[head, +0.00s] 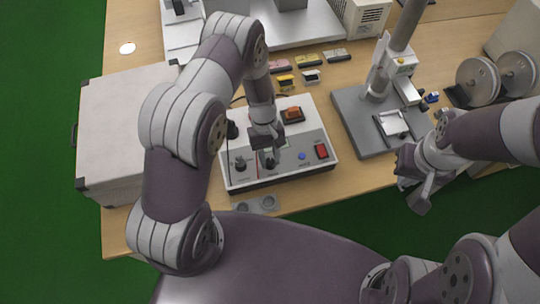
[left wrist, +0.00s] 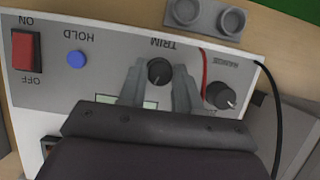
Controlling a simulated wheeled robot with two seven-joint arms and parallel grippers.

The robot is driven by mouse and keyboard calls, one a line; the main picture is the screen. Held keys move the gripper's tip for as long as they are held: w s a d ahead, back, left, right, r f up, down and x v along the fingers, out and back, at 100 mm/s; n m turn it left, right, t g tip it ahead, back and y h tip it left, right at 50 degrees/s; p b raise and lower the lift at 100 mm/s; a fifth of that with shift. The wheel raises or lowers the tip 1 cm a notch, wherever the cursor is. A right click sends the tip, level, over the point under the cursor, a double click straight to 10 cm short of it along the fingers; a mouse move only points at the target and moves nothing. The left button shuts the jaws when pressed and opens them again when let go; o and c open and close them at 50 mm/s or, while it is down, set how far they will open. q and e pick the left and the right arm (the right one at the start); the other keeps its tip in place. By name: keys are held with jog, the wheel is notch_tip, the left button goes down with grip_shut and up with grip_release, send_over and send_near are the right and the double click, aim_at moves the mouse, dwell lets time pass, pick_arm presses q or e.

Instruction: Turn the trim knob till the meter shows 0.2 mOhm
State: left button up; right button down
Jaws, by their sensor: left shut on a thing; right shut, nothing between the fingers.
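The meter (head: 310,122) is a grey and white box on the bench, under my left arm. My left gripper (head: 269,157) points down at its panel. In the left wrist view its fingers (left wrist: 159,74) stand on either side of the black trim knob (left wrist: 159,70), below the printed word TRIM, and are shut on it. The knob carries a light pointer mark. The display (left wrist: 150,104) shows only as a pale strip, mostly hidden by the gripper; its reading cannot be made out. My right gripper (head: 418,186) is shut and empty, right of the meter.
The panel also has a range knob (left wrist: 221,95), a blue HOLD button (left wrist: 77,59) and a red ON/OFF switch (left wrist: 26,51). A grey case (head: 120,125) stands left, a test stand (head: 350,110) right.

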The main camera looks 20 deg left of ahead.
pick_arm(q)
jog(key=shift+a+n+t+h, duration=0.1)
jog(key=shift+n+t+h, duration=0.25)
jog(key=shift+n, duration=1.25)
jog(key=o, duration=1)
jog(key=b+v, duration=0.2)
jog(key=v, duration=1)
jog(key=shift+a+r, duration=0.15)
jog(key=shift+r, duration=0.2)
